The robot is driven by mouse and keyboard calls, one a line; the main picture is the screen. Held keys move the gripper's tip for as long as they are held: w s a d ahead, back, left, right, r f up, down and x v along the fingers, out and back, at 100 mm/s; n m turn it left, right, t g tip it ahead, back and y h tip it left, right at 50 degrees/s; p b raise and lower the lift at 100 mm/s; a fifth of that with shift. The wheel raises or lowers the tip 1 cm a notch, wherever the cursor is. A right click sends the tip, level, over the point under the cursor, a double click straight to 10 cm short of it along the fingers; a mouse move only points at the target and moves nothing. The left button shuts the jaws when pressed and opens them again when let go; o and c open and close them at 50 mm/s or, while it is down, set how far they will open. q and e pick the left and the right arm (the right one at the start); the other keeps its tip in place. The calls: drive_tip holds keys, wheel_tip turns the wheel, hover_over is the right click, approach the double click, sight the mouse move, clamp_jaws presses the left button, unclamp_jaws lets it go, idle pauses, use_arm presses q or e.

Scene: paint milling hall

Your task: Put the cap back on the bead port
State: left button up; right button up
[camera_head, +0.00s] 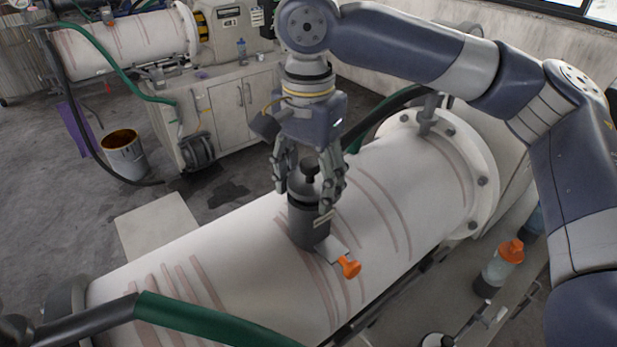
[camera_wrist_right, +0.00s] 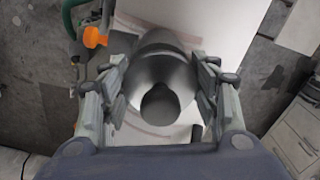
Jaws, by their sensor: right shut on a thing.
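The bead port (camera_head: 309,232) is a dark grey upright neck on top of the white mill drum (camera_head: 215,255). The cap (camera_head: 303,187) is dark grey with a black knob on top and sits in line with the neck, at its upper end. I cannot tell whether it is fully seated. My right gripper (camera_head: 312,195) points down from above and is shut on the cap, a finger on each side. The wrist view shows the cap's round grey top (camera_wrist_right: 141,75) and dark knob between the fingers. My left gripper is not in view.
An orange knob (camera_head: 348,266) on a flat plate sticks out beside the port. A green hose (camera_head: 205,322) crosses the drum's near end. The drum's bolted flange (camera_head: 482,200) and an orange-topped bottle (camera_head: 498,268) are at right. A bucket (camera_head: 124,155) stands on the floor at left.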

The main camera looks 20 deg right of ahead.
drive_tip(key=shift+s+f, duration=0.15)
drive_tip(key=shift+f, duration=0.1)
drive_tip(key=o, duration=1.4)
drive_tip(key=shift+f, duration=0.1)
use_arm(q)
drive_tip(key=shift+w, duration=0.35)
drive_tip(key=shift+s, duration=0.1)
use_arm(e)
drive_tip(key=shift+r, duration=0.35)
drive_tip(key=r+b, duration=0.1)
drive_tip(key=r, duration=1)
drive_tip(key=shift+w+r+b, duration=0.15)
drive_tip(key=shift+w+b, duration=0.05)
drive_tip(key=shift+b, duration=0.1)
drive_tip(key=shift+s+r, duration=0.1)
drive_tip(key=shift+r, duration=0.65)
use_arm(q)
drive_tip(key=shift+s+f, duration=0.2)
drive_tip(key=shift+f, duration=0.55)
